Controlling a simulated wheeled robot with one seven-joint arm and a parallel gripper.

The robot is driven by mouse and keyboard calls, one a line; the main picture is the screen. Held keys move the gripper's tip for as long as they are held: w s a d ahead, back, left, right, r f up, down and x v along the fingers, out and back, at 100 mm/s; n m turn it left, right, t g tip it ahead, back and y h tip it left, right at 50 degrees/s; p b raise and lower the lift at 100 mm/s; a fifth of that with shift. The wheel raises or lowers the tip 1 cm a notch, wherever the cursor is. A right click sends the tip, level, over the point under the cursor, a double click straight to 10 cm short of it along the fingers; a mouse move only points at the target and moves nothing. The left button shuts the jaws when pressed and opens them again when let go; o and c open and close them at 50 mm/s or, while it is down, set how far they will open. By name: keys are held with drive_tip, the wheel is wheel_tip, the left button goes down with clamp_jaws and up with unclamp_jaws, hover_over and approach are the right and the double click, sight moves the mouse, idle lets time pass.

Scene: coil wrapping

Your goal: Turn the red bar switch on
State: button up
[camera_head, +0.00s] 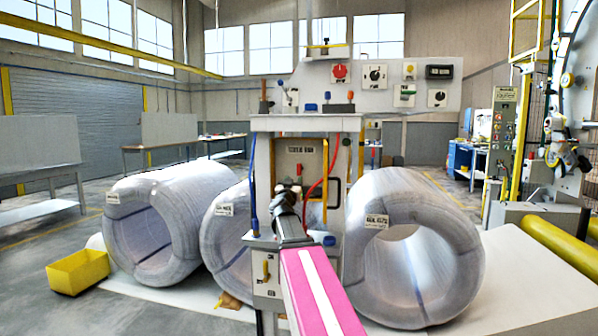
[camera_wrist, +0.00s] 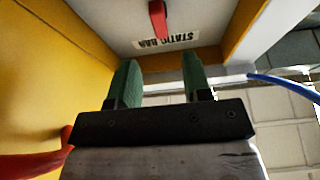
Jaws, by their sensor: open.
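The red bar switch (camera_wrist: 158,20) is a small red lever on a pale panel, beside a label that seems to read "STATIC BAR", at the top of the wrist view. In the head view the red switch (camera_head: 299,169) shows small inside the yellow-edged box on the machine's column. My gripper (camera_wrist: 160,62) has its two green fingers apart with nothing between them. The lever lies beyond the fingertips, about in line with the gap, and appears apart from them. In the head view my gripper (camera_head: 289,187) is in front of the box opening, below the switch.
Yellow box walls (camera_wrist: 35,70) stand close on the left of the wrist view. A red cable (camera_head: 322,185) and a blue cable (camera_head: 252,180) hang beside the box. Wrapped coils (camera_head: 165,205) stand on both sides. A control panel (camera_head: 385,85) is above.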

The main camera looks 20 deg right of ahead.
sight(299, 170)
drive_tip(key=x, duration=0.9)
drive_tip(key=c, duration=0.8)
